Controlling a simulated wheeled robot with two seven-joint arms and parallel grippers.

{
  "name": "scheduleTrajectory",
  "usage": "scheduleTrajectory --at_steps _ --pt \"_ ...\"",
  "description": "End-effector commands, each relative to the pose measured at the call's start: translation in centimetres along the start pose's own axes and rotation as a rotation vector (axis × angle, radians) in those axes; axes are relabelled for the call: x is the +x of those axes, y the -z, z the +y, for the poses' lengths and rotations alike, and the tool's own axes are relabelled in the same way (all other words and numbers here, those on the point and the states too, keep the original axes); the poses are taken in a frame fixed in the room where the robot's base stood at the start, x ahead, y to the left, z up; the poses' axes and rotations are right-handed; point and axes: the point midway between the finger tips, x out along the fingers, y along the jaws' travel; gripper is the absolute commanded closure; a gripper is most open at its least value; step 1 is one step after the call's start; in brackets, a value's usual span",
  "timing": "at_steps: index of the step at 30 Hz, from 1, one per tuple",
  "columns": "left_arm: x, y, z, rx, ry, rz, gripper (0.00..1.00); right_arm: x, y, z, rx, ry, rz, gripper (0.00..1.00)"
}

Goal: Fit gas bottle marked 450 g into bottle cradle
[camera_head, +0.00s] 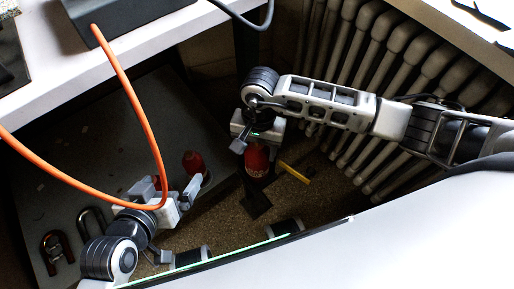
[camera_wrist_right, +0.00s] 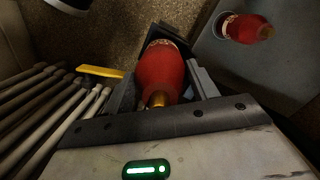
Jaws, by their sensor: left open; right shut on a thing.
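My right gripper (camera_head: 257,143) is shut on a red gas bottle (camera_head: 257,162) with pale lettering too small to read. In the right wrist view the held bottle (camera_wrist_right: 163,72) lies between the two fingers, its brass neck toward the palm. A dark, square-edged holder (camera_head: 257,203), seemingly the bottle cradle, is below the bottle; it also shows behind it in the wrist view (camera_wrist_right: 178,35). I cannot tell whether the bottle touches it. A second red bottle (camera_head: 193,161) stands on the grey board, also in the wrist view (camera_wrist_right: 247,28). My left gripper (camera_head: 169,188) is open near that bottle.
An orange hose (camera_head: 139,112) hangs in a loop across my left gripper. A ribbed radiator (camera_head: 365,55) stands at the right. A yellow object (camera_head: 294,172) lies on the brown floor. Shackle-like items (camera_head: 55,250) lie on the grey board (camera_head: 105,140). A white tabletop (camera_head: 45,70) overhangs at upper left.

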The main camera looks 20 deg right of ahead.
Motion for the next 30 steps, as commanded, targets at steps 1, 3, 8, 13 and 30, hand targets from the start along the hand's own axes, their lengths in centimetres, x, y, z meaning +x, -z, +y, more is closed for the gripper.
scheduleTrajectory --at_steps 1,3,8,13,30 --pt "-0.1 0.2 0.1 0.003 -0.002 0.011 0.0 0.2 0.1 -0.2 0.0 0.006 0.002 1.0" --pt "-0.3 0.5 0.2 0.005 -0.005 0.019 0.0 0.2 0.2 -0.2 -0.001 0.006 0.004 1.0" --pt "-0.4 0.5 0.3 0.004 -0.007 0.018 0.0 0.1 0.2 -0.2 -0.001 0.006 0.004 1.0" --pt "-0.2 0.2 0.3 0.002 -0.008 0.022 0.0 0.7 0.2 -0.1 0.0 0.002 0.003 0.39" --pt "-0.7 0.2 0.4 0.003 -0.005 -0.006 0.0 -2.1 0.2 -0.1 -0.001 0.005 0.007 0.2"
